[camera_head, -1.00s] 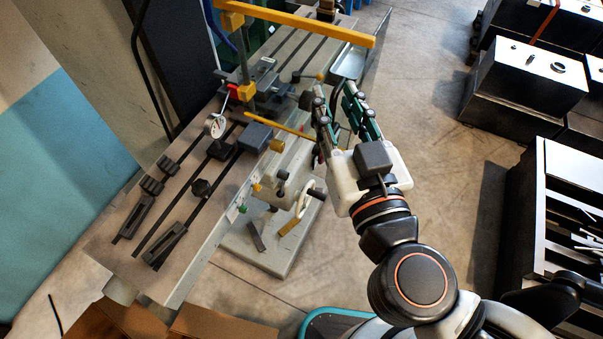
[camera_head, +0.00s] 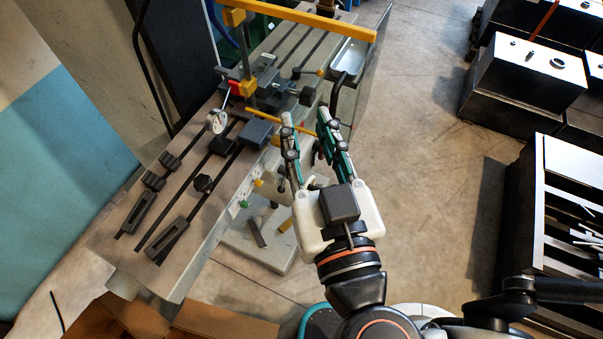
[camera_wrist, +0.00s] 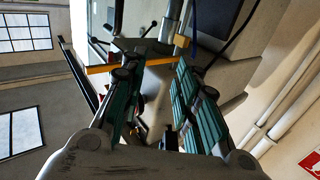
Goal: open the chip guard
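A yellow bar (camera_head: 300,18) and a lower, thinner yellow bar (camera_head: 270,122) reach right from a post on the milling machine. They look like the edges of the chip guard; I cannot clearly make out a clear panel between them. My gripper (camera_head: 305,118) is open and empty, its green-backed fingers pointing toward the machine. Its left fingertip appears close to the right end of the lower bar; I cannot tell whether they touch. In the wrist view a yellow bar (camera_wrist: 103,68) runs behind the left finger, and my gripper (camera_wrist: 153,80) is open there too.
The slotted machine table (camera_head: 190,195) carries a dial gauge (camera_head: 216,121), clamps and a vise (camera_head: 272,92). A grey tray (camera_head: 349,58) is beyond my gripper. Dark cabinets (camera_head: 525,85) stand on the right. The floor (camera_head: 430,150) between is clear.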

